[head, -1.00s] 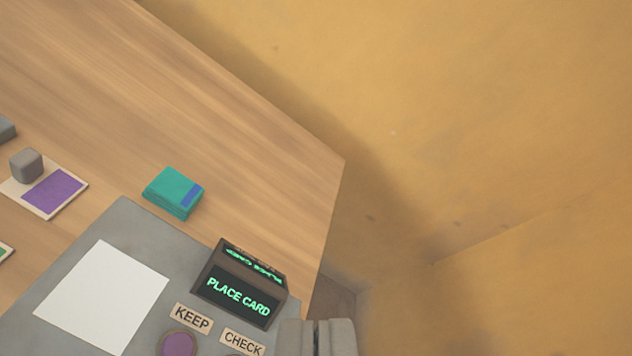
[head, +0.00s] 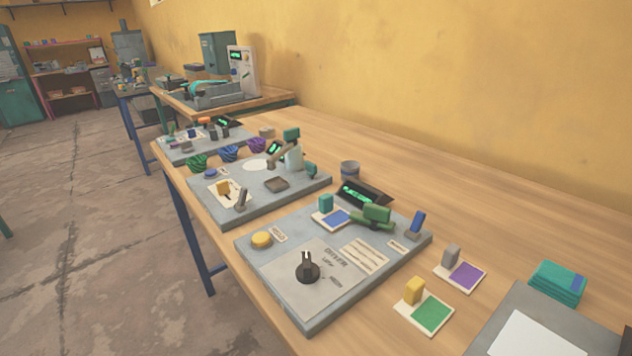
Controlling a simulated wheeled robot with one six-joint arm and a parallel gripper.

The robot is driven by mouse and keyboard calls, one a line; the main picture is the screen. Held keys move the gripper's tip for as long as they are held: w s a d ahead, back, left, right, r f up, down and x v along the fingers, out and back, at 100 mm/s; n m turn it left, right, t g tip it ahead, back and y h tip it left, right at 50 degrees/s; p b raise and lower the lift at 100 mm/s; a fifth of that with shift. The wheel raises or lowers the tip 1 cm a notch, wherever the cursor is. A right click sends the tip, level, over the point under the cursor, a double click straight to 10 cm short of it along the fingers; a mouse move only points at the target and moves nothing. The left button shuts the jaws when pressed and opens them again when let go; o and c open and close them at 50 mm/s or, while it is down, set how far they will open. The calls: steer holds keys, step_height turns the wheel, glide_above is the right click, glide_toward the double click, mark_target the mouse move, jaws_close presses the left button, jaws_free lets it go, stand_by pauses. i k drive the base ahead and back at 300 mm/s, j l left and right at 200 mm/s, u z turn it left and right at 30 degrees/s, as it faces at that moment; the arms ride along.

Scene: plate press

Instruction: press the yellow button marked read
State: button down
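A round yellow button (head: 262,239) sits near the left corner of a grey panel (head: 310,325) on the wooden bench. A small pale label (head: 279,234) lies beside the button; its lettering is too small to read. The panel also carries a black knob (head: 307,268) on a pale printed sheet, a dark display (head: 362,195) with green text at its back, and a green lever-like part (head: 374,216). Nothing covers the button. My gripper is not in this view.
A card with a yellow block (head: 414,290) and a purple card with a grey block (head: 451,255) lie right of the panel. A teal stack (head: 557,282) stands farther right. Another grey panel (head: 225,208) lies behind left. The floor (head: 90,230) left of the bench is clear.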

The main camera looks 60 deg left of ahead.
mark_target(261, 240)
steer(key=k+j+u, duration=0.75)
